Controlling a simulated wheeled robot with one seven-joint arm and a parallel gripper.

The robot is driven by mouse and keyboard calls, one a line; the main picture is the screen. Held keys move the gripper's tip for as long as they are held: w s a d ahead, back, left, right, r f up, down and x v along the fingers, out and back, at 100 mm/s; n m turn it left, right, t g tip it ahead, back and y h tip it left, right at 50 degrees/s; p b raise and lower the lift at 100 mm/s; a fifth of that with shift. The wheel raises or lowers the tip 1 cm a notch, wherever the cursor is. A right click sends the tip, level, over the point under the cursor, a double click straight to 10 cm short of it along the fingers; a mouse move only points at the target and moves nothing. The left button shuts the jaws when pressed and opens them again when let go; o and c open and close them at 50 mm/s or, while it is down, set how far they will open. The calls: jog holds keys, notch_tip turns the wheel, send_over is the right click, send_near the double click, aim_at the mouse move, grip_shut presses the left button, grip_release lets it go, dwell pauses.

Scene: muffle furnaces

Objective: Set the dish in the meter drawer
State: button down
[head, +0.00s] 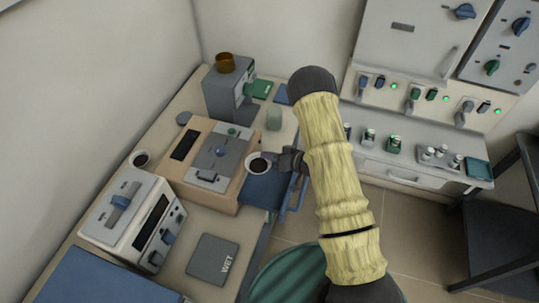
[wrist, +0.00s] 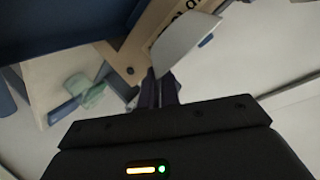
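A small white dish (head: 258,168) with dark contents is at the tip of my gripper (head: 284,160), beside the tan meter box. In the wrist view, my gripper's fingers (wrist: 160,92) are closed on the rim of the white dish (wrist: 187,42). The tan meter (head: 212,206) has a dark display and a grey panel with a handle. A blue drawer-like tray (head: 262,192), with a blue handle at its right, juts from the table edge just below the dish. Its inside is only partly visible, and the head view does not show whether the dish touches anything.
A furnace bench (head: 410,180) stands at right.

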jog(key=shift+f, duration=0.3)
jog(key=c, duration=1.6)
grip_release()
jog(key=shift+r, duration=0.1)
jog(key=b+v, duration=0.3)
jog(key=v, duration=0.9)
jog(key=shift+r+b, duration=0.25)
jog(key=shift+b, duration=0.05)
jog(key=shift+w, duration=0.1)
